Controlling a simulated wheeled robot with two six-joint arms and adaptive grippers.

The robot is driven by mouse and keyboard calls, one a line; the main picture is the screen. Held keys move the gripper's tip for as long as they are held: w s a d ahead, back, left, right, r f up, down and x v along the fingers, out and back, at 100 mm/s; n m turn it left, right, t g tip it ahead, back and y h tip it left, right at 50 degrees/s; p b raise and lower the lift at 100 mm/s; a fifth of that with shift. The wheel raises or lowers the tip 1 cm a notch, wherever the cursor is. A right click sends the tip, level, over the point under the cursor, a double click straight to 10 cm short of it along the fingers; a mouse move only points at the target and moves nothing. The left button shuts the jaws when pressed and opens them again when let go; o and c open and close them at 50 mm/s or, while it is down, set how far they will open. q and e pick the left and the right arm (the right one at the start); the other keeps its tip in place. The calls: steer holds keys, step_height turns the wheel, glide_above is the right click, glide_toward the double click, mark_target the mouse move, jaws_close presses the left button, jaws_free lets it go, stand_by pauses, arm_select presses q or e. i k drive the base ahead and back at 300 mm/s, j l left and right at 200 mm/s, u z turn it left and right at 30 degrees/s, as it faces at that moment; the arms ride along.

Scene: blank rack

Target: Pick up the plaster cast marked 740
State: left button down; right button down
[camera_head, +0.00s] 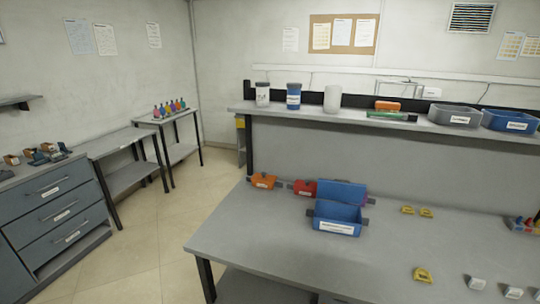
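Small white blocks with marks on top lie at the bottom right of the near bench: one white block (476,283) and another white block (513,293), with part of a third at the frame's edge. They may be plaster casts, but their marks are too small to read, so I cannot tell whether one says 740. Neither of my grippers shows in the head view.
The near bench (240,240) holds a blue bin (337,217), an orange bin (263,181), a red bin (304,187) and several yellow pieces (422,275). A raised shelf (340,118) carries jars and trays. Drawers (60,205) stand left; floor (150,250) between is clear.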

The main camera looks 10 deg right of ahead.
mark_target(420, 274)
steer(key=z, duration=1.75)
